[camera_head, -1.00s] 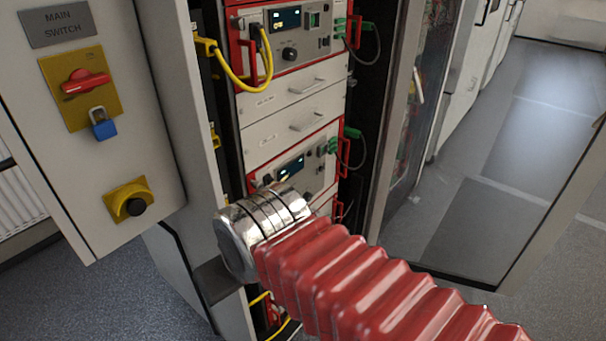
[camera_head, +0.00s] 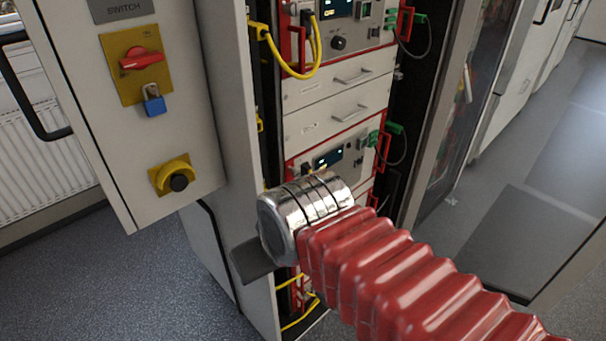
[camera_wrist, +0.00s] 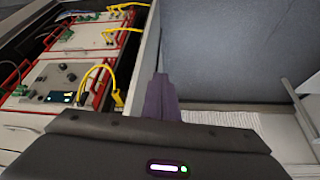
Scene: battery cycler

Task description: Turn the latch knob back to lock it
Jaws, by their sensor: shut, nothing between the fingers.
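I cannot pick out a latch knob with certainty in either view. My gripper (camera_wrist: 161,82) shows in the wrist view as two dark purple fingers pressed together, with nothing between them. They point along the pale edge of the rack cabinet. No knob shows at the fingertips. In the head view my fingers are hidden behind my silver wrist and red bellows arm, and only a dark grey piece sticks out at the wrist's left. The red rotary switch (camera_head: 141,60) and the black knob in a yellow guard (camera_head: 177,177) are on the white panel, apart from my arm.
The rack (camera_head: 338,95) holds several red-framed units with yellow cables (camera_head: 290,68), also seen in the wrist view (camera_wrist: 92,80). A blue padlock (camera_head: 153,101) hangs under the red switch. A glass-fronted door (camera_head: 450,120) stands open at right. Grey floor (camera_head: 110,270) is clear at lower left.

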